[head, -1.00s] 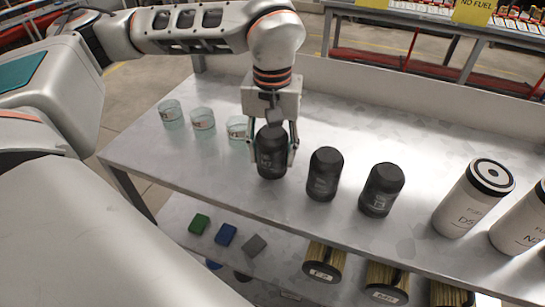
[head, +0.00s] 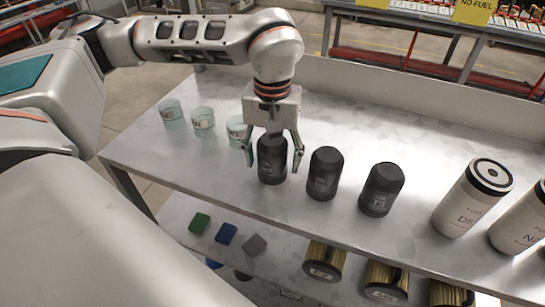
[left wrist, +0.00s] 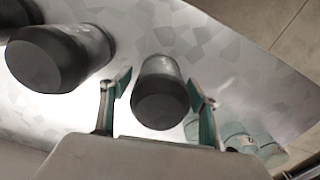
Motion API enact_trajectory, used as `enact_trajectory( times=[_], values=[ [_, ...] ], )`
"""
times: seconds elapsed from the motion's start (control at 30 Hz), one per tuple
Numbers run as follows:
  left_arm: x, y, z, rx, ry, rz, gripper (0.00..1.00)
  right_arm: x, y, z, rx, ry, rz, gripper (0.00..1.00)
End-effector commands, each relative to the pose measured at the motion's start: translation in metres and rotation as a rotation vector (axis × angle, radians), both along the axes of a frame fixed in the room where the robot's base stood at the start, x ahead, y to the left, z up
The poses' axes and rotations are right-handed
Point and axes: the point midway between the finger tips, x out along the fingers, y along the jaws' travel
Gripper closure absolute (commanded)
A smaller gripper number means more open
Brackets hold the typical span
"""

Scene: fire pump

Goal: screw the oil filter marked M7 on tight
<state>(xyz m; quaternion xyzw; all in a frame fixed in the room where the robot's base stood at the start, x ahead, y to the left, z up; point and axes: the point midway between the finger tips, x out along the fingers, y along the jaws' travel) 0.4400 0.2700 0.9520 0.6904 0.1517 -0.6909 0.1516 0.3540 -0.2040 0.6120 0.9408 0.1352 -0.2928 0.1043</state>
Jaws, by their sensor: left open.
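Three black oil filters stand upright in a row on the bench: a left one (head: 272,160), a middle one (head: 322,174) and a right one (head: 381,189). Their labels are too small to read surely. My left gripper (head: 272,167) points down over the left filter, open, with one finger on each side and a gap to it. In the left wrist view that filter (left wrist: 160,95) sits between the spread fingers, apart from both. Two other dark filters (left wrist: 50,62) show at the left there. My right gripper is not in view.
Several clear cups (head: 203,122) stand left of the gripper. White fuel canisters (head: 472,198) stand at the right. A lower shelf holds green, blue and grey blocks (head: 226,234) and pleated filters (head: 324,262). The bench (head: 350,130) behind the filters is clear.

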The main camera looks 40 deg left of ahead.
Motion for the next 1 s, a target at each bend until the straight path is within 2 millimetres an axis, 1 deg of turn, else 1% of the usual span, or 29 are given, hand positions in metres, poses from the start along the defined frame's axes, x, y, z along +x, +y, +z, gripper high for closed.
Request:
enact_trajectory(
  times=[0.1, 0.13, 0.3, 0.4, 0.53, 0.7, 1.0],
  values=[
    [0.0, 0.0, -0.005, 0.0, 0.003, 0.0, 0.39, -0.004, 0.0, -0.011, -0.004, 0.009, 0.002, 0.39],
    [0.001, 0.0, 0.002, 0.0, -0.001, -0.001, 0.39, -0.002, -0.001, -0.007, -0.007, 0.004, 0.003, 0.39],
    [0.001, -0.001, 0.037, 0.0, -0.007, -0.001, 0.39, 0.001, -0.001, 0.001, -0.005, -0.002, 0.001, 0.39],
    [0.002, -0.002, 0.054, 0.0, -0.005, -0.001, 0.39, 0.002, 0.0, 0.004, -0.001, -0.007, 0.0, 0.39],
    [0.002, -0.002, 0.07, 0.001, -0.004, 0.001, 0.39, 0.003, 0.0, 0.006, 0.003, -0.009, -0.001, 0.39],
    [0.001, -0.002, 0.078, 0.0, -0.001, -0.001, 0.39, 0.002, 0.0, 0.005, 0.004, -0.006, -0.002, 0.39],
    [0.001, -0.002, 0.078, 0.0, 0.0, -0.001, 0.39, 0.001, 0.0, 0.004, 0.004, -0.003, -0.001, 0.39]
  ],
)
